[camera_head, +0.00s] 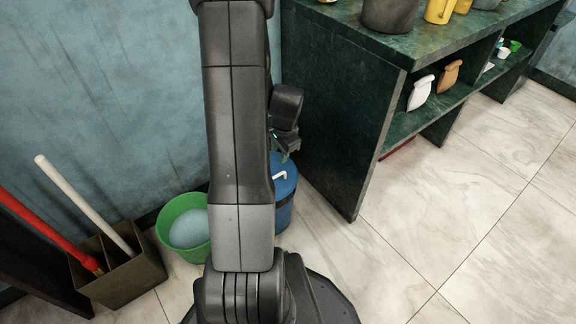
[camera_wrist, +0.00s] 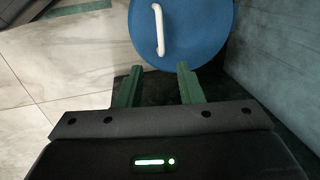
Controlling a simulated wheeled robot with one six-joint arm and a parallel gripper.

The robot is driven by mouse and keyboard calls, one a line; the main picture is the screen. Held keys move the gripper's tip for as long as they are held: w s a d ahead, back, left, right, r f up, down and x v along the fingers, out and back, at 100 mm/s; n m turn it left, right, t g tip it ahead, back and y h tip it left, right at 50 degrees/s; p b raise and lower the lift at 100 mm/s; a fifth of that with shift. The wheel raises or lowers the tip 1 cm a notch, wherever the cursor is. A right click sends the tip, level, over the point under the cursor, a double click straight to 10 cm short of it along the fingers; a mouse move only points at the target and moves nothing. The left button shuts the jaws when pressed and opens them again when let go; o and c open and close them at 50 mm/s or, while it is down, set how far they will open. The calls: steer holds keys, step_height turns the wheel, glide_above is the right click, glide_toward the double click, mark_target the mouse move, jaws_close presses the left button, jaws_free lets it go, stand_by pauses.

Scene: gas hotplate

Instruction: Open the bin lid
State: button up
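The blue bin (camera_head: 285,205) stands on the floor beside the dark green counter, partly hidden behind my arm. Its round blue lid (camera_wrist: 195,35) lies on top and looks closed. A white bar handle (camera_wrist: 159,30) crosses the lid; it also shows in the head view (camera_head: 280,176). My gripper (camera_wrist: 159,68) is open, its two green fingers apart with nothing between them. The fingers point toward the lid, and the handle appears beyond the fingertips. In the head view my gripper (camera_head: 285,152) is just above the bin, partly hidden by my arm.
A green bucket (camera_head: 172,228) with a pale blue content stands left of the bin. A brown box (camera_head: 125,280) with a red and a white stick is farther left. The counter's side panel (camera_head: 335,140) is close on the right. Tiled floor is clear at right.

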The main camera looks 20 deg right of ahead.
mark_target(277, 177)
steer(key=w+f+b, duration=0.1)
steer(key=f, duration=0.3)
steer(key=f+b, duration=0.2)
steer(key=f, duration=0.3)
steer(key=w+f+b, duration=0.1)
steer(key=f+b, duration=0.1)
steer(key=f, duration=0.2)
steer(key=shift+w+a+f, duration=0.3)
steer(key=shift+w+a, duration=0.05)
steer(key=shift+c, duration=0.4)
jaws_close()
